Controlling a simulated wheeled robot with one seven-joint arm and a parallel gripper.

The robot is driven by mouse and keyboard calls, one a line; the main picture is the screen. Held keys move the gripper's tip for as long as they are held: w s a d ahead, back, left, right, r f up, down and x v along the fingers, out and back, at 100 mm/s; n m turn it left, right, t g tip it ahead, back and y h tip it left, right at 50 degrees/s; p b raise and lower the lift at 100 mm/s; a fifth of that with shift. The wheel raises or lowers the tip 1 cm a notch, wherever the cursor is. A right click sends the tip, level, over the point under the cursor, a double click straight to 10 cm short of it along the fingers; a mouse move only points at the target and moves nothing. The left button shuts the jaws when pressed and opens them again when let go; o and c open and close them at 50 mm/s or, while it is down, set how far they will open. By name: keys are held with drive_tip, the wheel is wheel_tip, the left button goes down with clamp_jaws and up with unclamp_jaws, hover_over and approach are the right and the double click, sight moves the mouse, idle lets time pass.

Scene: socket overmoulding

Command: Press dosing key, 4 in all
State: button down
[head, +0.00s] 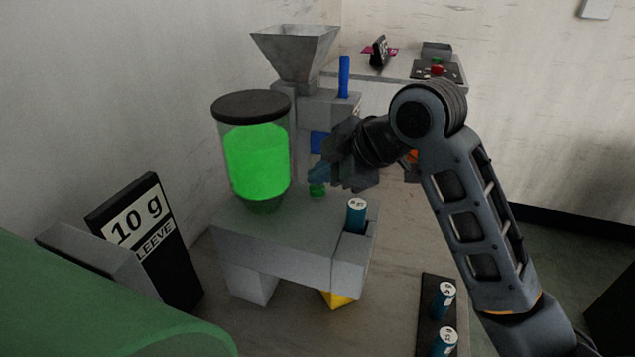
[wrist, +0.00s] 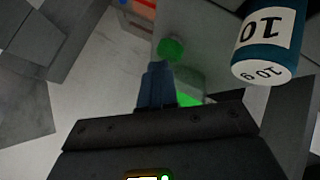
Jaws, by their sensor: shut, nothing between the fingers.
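The dosing key is a small green knob (head: 317,190) on top of the grey dosing machine (head: 275,240); in the wrist view it is a round green button (wrist: 172,49). My gripper (head: 318,174) is shut and empty, with its blue fingertips just above the key in the head view. In the wrist view the closed fingertips (wrist: 157,68) lie just short of the key; I cannot tell whether they touch it. A blue cartridge (head: 356,216) stands upright in the machine's right end, and its label reads 10 g in the wrist view (wrist: 268,40).
A black-lidded tank of green material (head: 256,155) stands on the machine. A sign (head: 145,235) reads "10 g" and "SLEEVE". Two blue cartridges (head: 443,300) stand on a black tray (head: 427,290) at the right. A grey hopper machine (head: 294,55) stands behind.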

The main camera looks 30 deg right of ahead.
sight(322, 188)
drive_tip(key=shift+r+p, duration=0.45)
drive_tip(key=shift+r, duration=0.3)
wheel_tip(322, 188, up, 5)
drive_tip(key=p, duration=0.4)
drive_tip(key=shift+w, duration=0.1)
idle(2.4)
